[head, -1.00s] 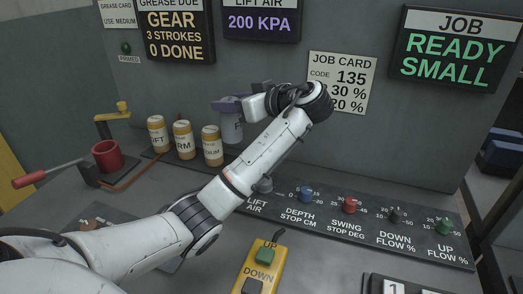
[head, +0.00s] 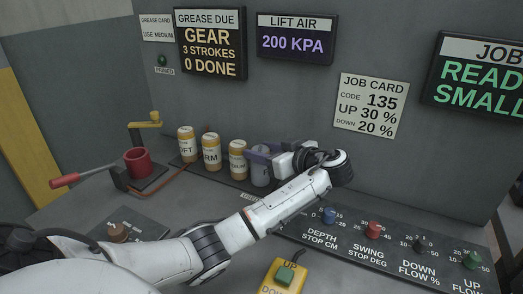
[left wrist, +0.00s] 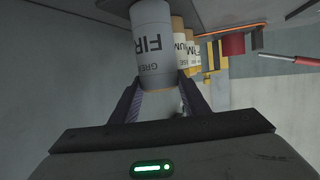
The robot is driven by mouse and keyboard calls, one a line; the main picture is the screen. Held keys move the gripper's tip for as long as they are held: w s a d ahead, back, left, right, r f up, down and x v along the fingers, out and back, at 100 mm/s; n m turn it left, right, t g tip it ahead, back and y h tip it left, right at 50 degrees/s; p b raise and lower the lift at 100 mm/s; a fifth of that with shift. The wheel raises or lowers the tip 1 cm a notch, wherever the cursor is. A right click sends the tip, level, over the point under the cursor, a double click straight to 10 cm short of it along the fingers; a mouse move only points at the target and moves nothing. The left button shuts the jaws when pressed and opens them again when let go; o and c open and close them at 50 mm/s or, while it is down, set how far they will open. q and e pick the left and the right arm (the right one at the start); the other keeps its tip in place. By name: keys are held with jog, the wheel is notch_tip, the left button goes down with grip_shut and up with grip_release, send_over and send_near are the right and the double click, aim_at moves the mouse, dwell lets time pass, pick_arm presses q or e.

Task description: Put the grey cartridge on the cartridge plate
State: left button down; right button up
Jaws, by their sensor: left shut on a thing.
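The grey cartridge (head: 260,170) is upright at the right end of the row of yellow cartridges. My left gripper (head: 262,153) is shut on it near its top. In the left wrist view the grey cartridge (left wrist: 153,45) sits between the fingertips, with part of a label reading "FIR" showing. A dark plate (head: 222,178) lies under the yellow cartridges, and the grey one is low at its right end. I cannot tell whether its base touches the plate. My right gripper is not in view.
Three yellow cartridges (head: 211,152) stand close to the left of the grey one. A red cup (head: 138,160) with a crank is further left. A knob panel (head: 395,250) and a yellow pendant (head: 284,278) are right and front. The wall is close behind.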

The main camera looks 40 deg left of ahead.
pick_arm(q)
jog(key=shift+f, duration=0.15)
jog(key=c, duration=1)
grip_release()
jog(key=shift+d+r, duration=0.15)
jog(key=shift+r, duration=0.05)
jog(key=b+v, duration=0.1)
jog(key=v, duration=0.5)
jog(key=shift+d, duration=0.25)
jog(key=shift+d+r, duration=0.25)
jog(key=shift+d, duration=0.1)
